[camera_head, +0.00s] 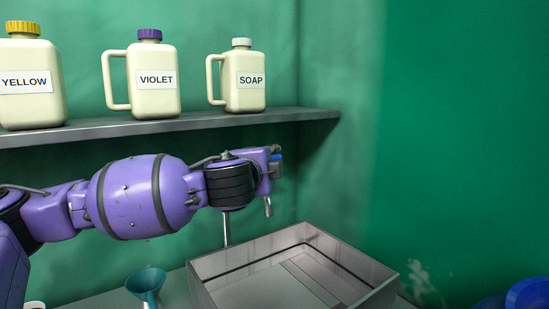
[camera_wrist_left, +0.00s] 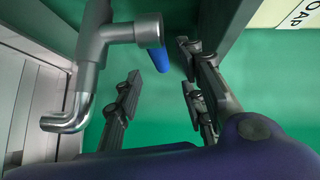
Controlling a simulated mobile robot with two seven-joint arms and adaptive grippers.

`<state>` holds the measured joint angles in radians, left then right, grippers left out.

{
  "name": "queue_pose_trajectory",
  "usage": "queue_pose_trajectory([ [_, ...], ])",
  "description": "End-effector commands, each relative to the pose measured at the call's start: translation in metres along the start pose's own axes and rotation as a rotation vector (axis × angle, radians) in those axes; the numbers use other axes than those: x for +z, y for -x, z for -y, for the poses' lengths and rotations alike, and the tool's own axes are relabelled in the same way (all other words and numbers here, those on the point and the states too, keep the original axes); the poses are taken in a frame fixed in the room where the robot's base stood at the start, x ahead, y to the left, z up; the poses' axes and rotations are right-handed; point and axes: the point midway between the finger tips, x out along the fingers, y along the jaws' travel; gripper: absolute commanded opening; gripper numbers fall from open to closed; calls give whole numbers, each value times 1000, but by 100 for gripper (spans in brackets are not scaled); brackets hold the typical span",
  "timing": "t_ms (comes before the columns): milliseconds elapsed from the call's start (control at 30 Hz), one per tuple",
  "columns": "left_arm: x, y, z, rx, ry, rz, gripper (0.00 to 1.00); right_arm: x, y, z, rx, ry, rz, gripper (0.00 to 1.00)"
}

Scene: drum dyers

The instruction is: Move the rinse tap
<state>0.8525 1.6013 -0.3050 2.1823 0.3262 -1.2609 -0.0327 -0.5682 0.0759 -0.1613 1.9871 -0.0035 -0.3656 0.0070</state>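The rinse tap shows in the left wrist view as a grey metal body (camera_wrist_left: 98,45) with a bent chrome spout (camera_wrist_left: 68,122) and a blue lever (camera_wrist_left: 159,59). In the head view its spout (camera_head: 267,207) hangs above the metal basin, and the blue lever (camera_head: 277,157) shows beside my purple left wrist. Much of the tap is hidden behind my arm there. My left gripper (camera_wrist_left: 158,76) is open, its fingers apart on either side of the lever's tip. I cannot tell whether a finger touches it. My right gripper is in neither view.
A metal basin (camera_head: 219,284) stands below the tap. A grey shelf (camera_head: 180,126) above my arm bears yellow, violet and soap jugs (camera_head: 244,92). A teal funnel (camera_head: 146,283) stands left of the basin. Something blue (camera_head: 530,294) is at the lower right.

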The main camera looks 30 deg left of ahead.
Motion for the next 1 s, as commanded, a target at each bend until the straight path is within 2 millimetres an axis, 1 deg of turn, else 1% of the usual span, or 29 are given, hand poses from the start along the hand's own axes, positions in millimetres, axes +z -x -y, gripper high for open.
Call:
queue_pose_trajectory([
  [167, 0, -21, 0, 0, 4, 1, 37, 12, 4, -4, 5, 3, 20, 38],
  [267, 0, -38, 0, 1, 5, 1, 37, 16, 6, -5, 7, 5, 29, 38],
  [400, 0, -59, 0, 0, 3, 1, 37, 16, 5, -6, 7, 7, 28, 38],
  [500, 0, -69, 0, 0, 3, 0, 37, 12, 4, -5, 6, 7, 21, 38],
  [633, 0, -75, 0, 0, 0, 0, 37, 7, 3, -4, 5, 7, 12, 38],
  [867, 0, -76, 0, 0, 0, 0, 37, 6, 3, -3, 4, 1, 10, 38],
  [1000, 0, -76, 0, 0, 0, 0, 20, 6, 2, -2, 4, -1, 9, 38],
])
